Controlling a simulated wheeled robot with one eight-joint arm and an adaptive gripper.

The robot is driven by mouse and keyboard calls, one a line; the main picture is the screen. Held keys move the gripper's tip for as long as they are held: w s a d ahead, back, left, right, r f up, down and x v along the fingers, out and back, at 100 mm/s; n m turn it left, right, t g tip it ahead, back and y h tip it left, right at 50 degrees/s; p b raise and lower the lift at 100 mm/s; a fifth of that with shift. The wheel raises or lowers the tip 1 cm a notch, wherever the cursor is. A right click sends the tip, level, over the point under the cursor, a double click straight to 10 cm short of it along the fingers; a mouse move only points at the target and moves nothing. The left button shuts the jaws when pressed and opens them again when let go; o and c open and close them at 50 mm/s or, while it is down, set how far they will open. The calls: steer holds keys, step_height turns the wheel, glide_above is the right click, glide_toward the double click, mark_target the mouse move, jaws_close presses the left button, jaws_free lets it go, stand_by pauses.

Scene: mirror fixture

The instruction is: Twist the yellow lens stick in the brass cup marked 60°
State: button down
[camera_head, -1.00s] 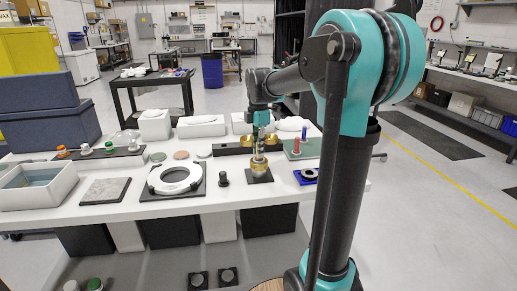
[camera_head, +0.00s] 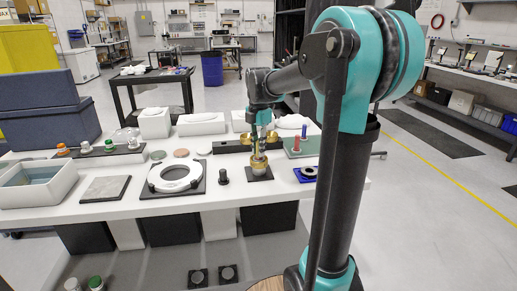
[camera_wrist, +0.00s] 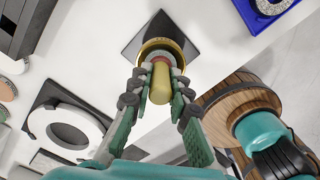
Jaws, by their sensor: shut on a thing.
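The yellow lens stick (camera_wrist: 160,82) stands in the brass cup (camera_wrist: 151,48), which sits on a dark square base on the white table. In the head view the brass cup (camera_head: 258,166) is at the table's front, right of centre. My gripper (camera_wrist: 161,68) is shut on the yellow stick, one finger on each side, just above the cup's rim. In the head view my gripper (camera_head: 258,144) points down over the cup and largely hides the stick. I cannot read any 60° mark.
A white ring on a dark plate (camera_head: 200,179) lies left of the cup, with a small black peg (camera_head: 223,177) between. A blue tray (camera_head: 306,174) is to the right. A green board with red and blue pegs (camera_head: 298,153) stands behind it.

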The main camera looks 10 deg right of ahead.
steer(key=shift+n, duration=0.5)
steer(key=m, duration=0.9)
steer(key=n, duration=0.9)
